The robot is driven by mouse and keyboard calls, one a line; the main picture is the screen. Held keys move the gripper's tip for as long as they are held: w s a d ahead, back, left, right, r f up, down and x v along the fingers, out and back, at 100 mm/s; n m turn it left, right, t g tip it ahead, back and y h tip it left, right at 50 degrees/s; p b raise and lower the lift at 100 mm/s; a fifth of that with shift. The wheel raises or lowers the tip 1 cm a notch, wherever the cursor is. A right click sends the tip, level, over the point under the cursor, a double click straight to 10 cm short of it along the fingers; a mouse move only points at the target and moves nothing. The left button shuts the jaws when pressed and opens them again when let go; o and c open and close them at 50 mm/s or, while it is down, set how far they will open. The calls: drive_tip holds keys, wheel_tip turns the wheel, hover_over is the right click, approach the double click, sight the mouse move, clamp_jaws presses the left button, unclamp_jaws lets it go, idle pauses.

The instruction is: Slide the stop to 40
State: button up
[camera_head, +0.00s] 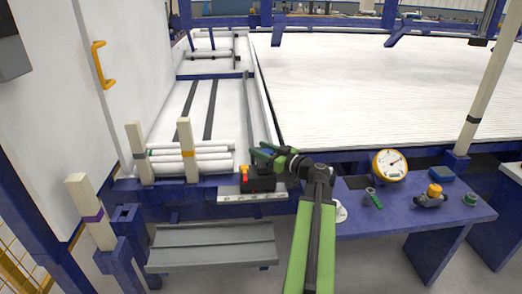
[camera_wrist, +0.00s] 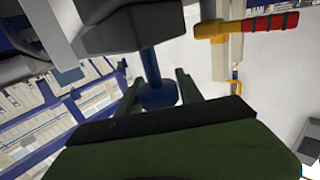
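The stop (camera_head: 258,183) is a dark block with a red and yellow lever on the pale scale rail (camera_head: 232,197). The scale marks are too small to read, so I cannot tell its value. My green gripper (camera_head: 262,153) is at the stop's upper right edge. In the wrist view the stop's dark grey body (camera_wrist: 125,25) is at the top, with its red and yellow lever (camera_wrist: 250,25) to the right. A blue knob (camera_wrist: 158,95) lies between the two fingers of my gripper (camera_wrist: 158,84). I cannot tell whether both fingers press on it.
White pipes (camera_head: 190,160) lie left of the stop between cream posts (camera_head: 187,150). A grey tray (camera_head: 210,247) is in front. The blue bench (camera_head: 400,215) at right holds a yellow gauge (camera_head: 389,165) and small fittings.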

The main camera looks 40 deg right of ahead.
drive_tip(key=o, duration=0.3)
drive_tip(key=shift+s, duration=0.1)
drive_tip(key=s+d, duration=0.1)
drive_tip(key=s, duration=1)
drive_tip(key=shift+s, duration=0.4)
drive_tip(key=shift+d, duration=0.1)
